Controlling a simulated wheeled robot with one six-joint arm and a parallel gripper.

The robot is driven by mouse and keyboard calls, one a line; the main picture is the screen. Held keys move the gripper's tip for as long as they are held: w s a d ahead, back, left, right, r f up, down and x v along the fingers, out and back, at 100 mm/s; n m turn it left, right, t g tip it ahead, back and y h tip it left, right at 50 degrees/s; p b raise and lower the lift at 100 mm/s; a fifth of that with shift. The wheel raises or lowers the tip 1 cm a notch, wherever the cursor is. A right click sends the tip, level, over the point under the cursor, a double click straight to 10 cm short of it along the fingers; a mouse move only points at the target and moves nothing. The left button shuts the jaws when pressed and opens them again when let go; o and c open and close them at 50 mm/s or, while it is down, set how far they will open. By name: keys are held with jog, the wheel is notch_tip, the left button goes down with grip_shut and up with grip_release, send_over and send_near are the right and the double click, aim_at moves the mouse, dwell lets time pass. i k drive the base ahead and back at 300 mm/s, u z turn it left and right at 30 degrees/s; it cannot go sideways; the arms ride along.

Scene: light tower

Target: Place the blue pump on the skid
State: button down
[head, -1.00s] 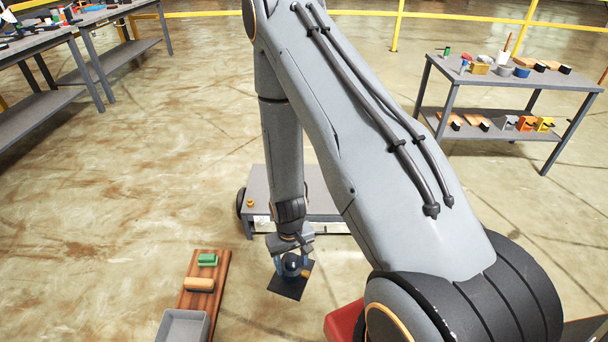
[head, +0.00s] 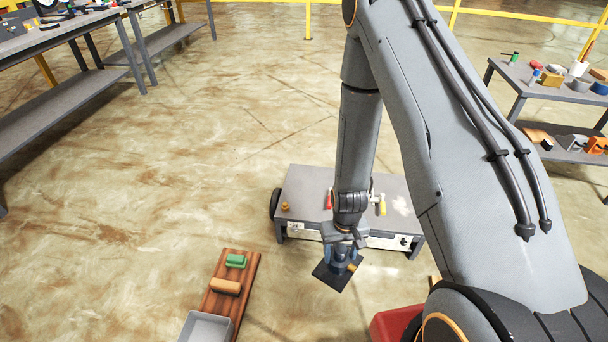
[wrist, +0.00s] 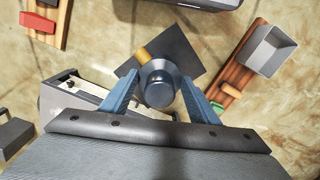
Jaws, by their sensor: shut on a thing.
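My gripper (head: 343,248) hangs in front of the low grey platform and is shut on the blue pump (wrist: 160,88). In the wrist view the pump's round dark body sits between the two blue-grey fingers, with an orange port on its upper left. A dark square plate (head: 332,277) lies beneath the pump and appears to be its base; it also shows in the wrist view (wrist: 180,50). The low grey platform (head: 302,185), probably the skid, stands just behind the gripper. My arm hides part of its top.
A brass fitting (head: 285,206) and a yellow-handled part (head: 382,207) are on the platform. A wooden board (head: 217,300) with green and orange blocks and a grey bin (head: 205,328) lies left. A red object (head: 392,325) is near my base. Benches stand left and right.

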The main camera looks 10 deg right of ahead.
aim_at(305, 180)
jog(key=i, duration=1.3)
